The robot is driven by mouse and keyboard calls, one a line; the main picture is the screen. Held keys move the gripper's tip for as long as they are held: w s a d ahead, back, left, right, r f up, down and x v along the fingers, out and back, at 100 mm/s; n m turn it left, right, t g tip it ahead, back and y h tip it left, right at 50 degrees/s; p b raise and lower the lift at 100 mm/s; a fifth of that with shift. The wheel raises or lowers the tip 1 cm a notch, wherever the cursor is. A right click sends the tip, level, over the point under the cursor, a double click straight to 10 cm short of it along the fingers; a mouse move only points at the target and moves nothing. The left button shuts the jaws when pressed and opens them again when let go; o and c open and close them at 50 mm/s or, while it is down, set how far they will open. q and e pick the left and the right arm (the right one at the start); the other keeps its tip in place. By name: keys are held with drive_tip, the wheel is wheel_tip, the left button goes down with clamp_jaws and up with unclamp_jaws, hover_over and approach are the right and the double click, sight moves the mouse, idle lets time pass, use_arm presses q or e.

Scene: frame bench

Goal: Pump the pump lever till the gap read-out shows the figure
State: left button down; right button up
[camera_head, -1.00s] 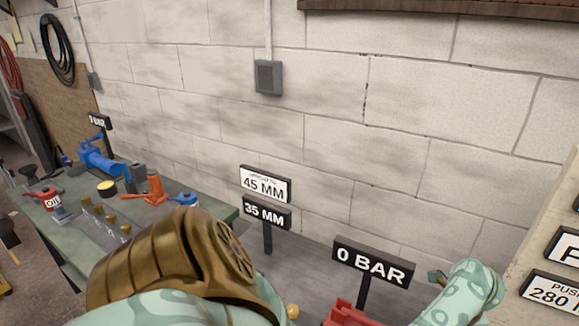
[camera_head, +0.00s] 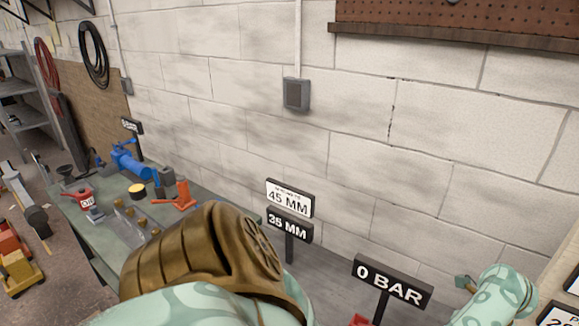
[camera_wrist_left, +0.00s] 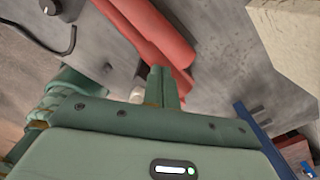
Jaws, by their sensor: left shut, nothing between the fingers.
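The gap read-out (camera_head: 287,226) is a black plate on a post and shows 35 MM. A white plate (camera_head: 290,198) above it reads 45 MM under a small line I cannot read. A black pressure plate (camera_head: 394,281) to the right reads 0 BAR. In the left wrist view my left gripper (camera_wrist_left: 166,84) is shut and empty, its fingertips close against a red cylindrical part (camera_wrist_left: 150,30). Whether they touch it, and whether it is the pump lever, I cannot tell. My right gripper is not in view.
A green bench (camera_head: 85,225) at the left holds a blue pump-like tool (camera_head: 130,162), an orange-red jack (camera_head: 180,196) and a red oil can (camera_head: 84,200). A block wall (camera_head: 240,110) stands behind. In the wrist view a blue bar (camera_wrist_left: 252,128) lies at lower right.

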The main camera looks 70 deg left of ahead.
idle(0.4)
use_arm(q)
wheel_tip(320, 180, down, 8)
drive_tip(key=b, duration=0.7)
drive_tip(key=shift+f, duration=0.2)
drive_tip(key=shift+r, duration=0.1)
wheel_tip(320, 180, up, 9)
drive_tip(key=p, duration=0.7)
drive_tip(key=shift+d+f, duration=0.1)
drive_tip(key=shift+f, duration=0.1)
drive_tip(key=shift+d+f, duration=0.1)
drive_tip(key=shift+f, duration=0.2)
